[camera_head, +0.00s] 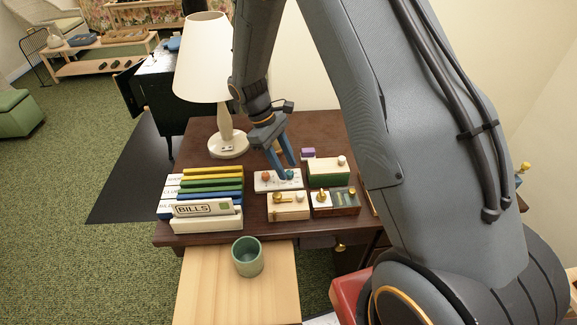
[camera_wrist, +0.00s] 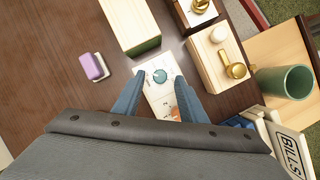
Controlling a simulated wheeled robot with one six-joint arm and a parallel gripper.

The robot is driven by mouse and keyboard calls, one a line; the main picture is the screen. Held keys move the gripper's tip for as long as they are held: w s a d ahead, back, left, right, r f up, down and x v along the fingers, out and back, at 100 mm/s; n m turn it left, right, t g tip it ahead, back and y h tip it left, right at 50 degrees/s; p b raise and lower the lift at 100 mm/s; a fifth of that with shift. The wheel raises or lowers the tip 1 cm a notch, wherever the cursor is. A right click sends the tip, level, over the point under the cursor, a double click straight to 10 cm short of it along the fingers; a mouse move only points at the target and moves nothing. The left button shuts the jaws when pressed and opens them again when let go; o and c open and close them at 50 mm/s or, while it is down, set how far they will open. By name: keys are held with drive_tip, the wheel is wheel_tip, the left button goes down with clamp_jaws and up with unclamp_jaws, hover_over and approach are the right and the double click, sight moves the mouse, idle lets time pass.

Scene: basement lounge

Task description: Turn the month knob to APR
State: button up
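A white block with an orange knob (camera_head: 266,175) and a teal knob (camera_head: 290,174) lies on the dark desk. The wrist view shows the teal knob (camera_wrist: 160,76) near the top of the white block (camera_wrist: 154,60), and part of the orange knob (camera_wrist: 175,113) below it. Markings on the block are too small to read, so I cannot tell which knob is the month knob or where it points. My gripper (camera_head: 286,167) points down at the block. Its two blue fingers (camera_wrist: 160,80) are open, one on each side of the teal knob; contact is not clear.
Close by are a green-and-wood box (camera_head: 328,178), a wooden box with brass and white knobs (camera_head: 288,211), a dark box with brass parts (camera_head: 336,209) and a purple block (camera_head: 308,153). A BILLS organizer (camera_head: 205,224), lamp (camera_head: 206,60) and green cup (camera_head: 247,258) stand left and in front.

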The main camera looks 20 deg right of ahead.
drive_tip(key=b+v, duration=0.1)
drive_tip(key=v, duration=0.6)
drive_tip(key=shift+s, duration=0.1)
drive_tip(key=s+d+r+m+t+y, duration=0.1)
drive_tip(key=s+m, duration=0.3)
drive_tip(key=s, duration=0.5)
drive_tip(key=s+d+r+m+t+y, duration=0.2)
drive_tip(key=s+d+r+m, duration=0.1)
drive_tip(key=s, duration=0.7)
drive_tip(key=shift+d+r+m+y, duration=0.15)
drive_tip(key=shift+r+m+y, duration=0.2)
drive_tip(key=shift+m, duration=0.55)
